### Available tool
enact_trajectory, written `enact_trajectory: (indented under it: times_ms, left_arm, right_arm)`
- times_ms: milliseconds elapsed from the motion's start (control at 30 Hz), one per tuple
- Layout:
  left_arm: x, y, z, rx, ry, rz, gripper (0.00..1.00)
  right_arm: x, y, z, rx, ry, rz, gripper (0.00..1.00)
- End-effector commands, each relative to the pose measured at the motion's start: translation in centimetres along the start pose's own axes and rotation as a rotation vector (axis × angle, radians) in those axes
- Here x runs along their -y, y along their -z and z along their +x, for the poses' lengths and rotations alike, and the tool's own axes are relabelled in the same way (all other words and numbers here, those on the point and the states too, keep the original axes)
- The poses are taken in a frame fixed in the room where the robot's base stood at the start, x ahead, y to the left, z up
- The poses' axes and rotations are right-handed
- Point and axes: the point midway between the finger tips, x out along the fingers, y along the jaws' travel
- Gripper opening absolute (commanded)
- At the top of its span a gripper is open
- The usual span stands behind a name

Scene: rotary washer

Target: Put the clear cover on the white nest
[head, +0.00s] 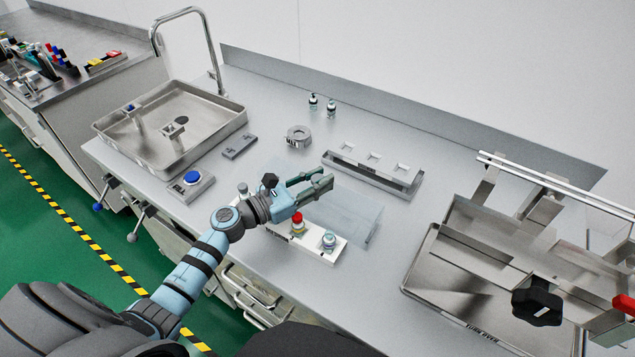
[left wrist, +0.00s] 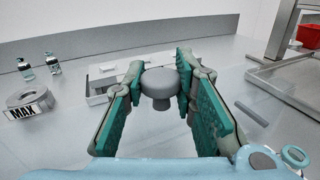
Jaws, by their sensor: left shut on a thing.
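The clear cover (head: 355,215) is a see-through, box-like piece in the middle of the bench in the head view. My left gripper (head: 326,183) is shut on its grey round knob. The left wrist view shows the knob (left wrist: 160,83) between the green-padded fingers. The white nest (head: 328,255) is a long white block at the front of the bench, holding a red-topped piece (head: 297,222) and a blue-and-white piece (head: 329,241). The cover is just behind the nest in the picture; its height above the bench is hard to tell. My left wrist hides part of the nest. My right gripper is out of view.
A metal rack with square holes (head: 345,169) stands behind the cover. A grey ring (head: 298,137) and two small bottles (head: 331,108) are farther back. A blue-button box (head: 192,179) and sink (head: 107,127) are left. A metal tray and stand (head: 440,278) are right.

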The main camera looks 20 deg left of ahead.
Motion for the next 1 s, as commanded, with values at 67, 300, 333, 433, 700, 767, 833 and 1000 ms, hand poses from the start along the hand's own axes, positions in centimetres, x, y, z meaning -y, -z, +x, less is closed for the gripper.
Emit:
enact_trajectory:
  times_ms: [67, 300, 333, 433, 700, 767, 833, 1000]
  left_arm:
    - [0.0, -0.2, 0.0, 0.001, 0.0, 0.001, 0.0]
    - [0.0, 0.1, 0.0, 0.0, 0.0, 0.001, 0.38]
    - [0.0, 0.1, 0.0, 0.0, 0.0, 0.002, 0.42]
    - [0.0, 0.1, 0.0, 0.0, 0.0, 0.002, 0.45]
    - [0.0, -0.1, 0.0, 0.0, 0.0, 0.001, 0.45]
    - [0.0, -0.3, -0.2, -0.001, 0.0, 0.002, 0.45]
    - [-0.1, 0.0, -1.2, -0.002, -0.001, 0.004, 0.45]
    - [0.0, 0.3, -4.8, -0.004, 0.001, 0.005, 0.45]
  right_arm:
    - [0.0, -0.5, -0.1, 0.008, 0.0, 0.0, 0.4]
    - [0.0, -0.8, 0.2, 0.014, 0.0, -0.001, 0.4]
    - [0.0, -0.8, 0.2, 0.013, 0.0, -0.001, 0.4]
    - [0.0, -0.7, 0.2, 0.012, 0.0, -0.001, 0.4]
    - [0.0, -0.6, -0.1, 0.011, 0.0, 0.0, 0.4]
    - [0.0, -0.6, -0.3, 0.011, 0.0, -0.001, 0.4]
    - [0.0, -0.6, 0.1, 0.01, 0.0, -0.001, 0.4]
    - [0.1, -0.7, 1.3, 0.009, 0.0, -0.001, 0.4]
